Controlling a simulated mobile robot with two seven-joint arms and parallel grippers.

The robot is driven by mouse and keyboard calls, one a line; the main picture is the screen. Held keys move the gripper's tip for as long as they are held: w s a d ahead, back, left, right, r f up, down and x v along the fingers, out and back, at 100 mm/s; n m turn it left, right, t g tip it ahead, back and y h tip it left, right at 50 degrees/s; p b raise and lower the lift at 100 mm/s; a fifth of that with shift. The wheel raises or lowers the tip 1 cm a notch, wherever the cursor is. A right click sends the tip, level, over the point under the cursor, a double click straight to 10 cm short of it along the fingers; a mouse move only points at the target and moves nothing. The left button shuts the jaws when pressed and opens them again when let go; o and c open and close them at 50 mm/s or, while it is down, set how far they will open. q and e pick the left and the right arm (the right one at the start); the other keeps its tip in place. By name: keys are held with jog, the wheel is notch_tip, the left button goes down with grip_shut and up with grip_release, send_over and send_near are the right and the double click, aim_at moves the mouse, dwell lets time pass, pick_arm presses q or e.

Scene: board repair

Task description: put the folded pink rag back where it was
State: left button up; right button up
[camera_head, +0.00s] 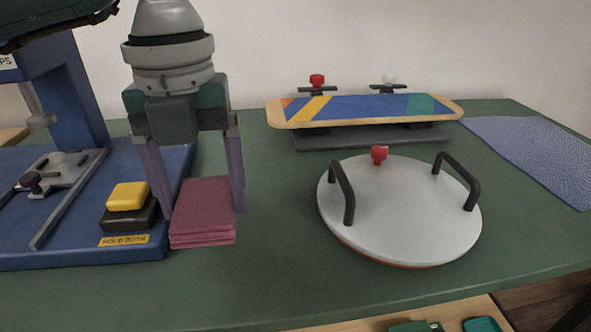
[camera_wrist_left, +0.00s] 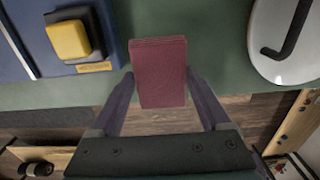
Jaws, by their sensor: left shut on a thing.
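The folded pink rag (camera_head: 203,212) is a small layered stack, dark pink. My left gripper (camera_head: 202,205) points down with one finger on each side of the rag and is shut on it. In the left wrist view the rag (camera_wrist_left: 160,72) sits between the fingertips (camera_wrist_left: 160,78). There it covers part of the table's front edge, so it appears held above the green table (camera_head: 280,275), just right of the blue press base. The height of the gap is hard to tell. My right gripper is not in view.
A blue press base (camera_head: 70,250) with a yellow button (camera_head: 127,196) stands close on the left. A round white lid with black handles (camera_head: 400,220) lies to the right. Behind it a striped skateboard deck (camera_head: 365,107) rests on a stand. Green table in front is clear.

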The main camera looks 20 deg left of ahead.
aim_at(217, 253)
pick_arm(q)
notch_tip(217, 253, down, 6)
jog(key=shift+r+b, duration=0.1)
jog(key=shift+b, duration=0.5)
